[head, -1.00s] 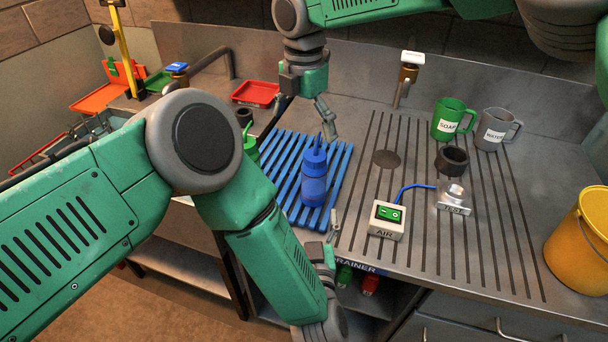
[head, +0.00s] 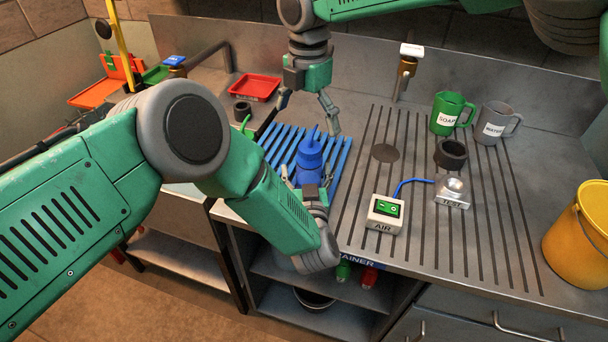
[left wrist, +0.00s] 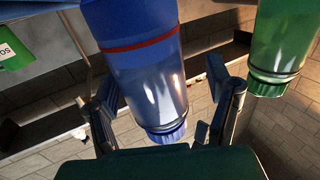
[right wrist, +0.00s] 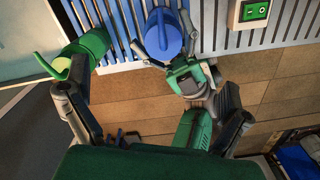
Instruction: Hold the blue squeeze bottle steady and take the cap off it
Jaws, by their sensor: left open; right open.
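The blue squeeze bottle (head: 310,160) stands upright on the blue slatted rack, its blue cap and spout on top. It shows close up in the left wrist view (left wrist: 150,85) and from above in the right wrist view (right wrist: 164,36). My left gripper (head: 308,186) is open, with one finger on each side of the bottle's body. I cannot tell whether the fingers touch it. My right gripper (head: 308,108) is open and empty, pointing down, above and behind the cap.
A green bottle (right wrist: 88,62) stands just left of the blue one, partly hidden by my left arm in the head view. The blue rack (head: 338,165) lies on a grooved metal drainer. An AIR switch box (head: 385,212), two mugs (head: 447,112) and a yellow bucket (head: 582,235) stand to the right.

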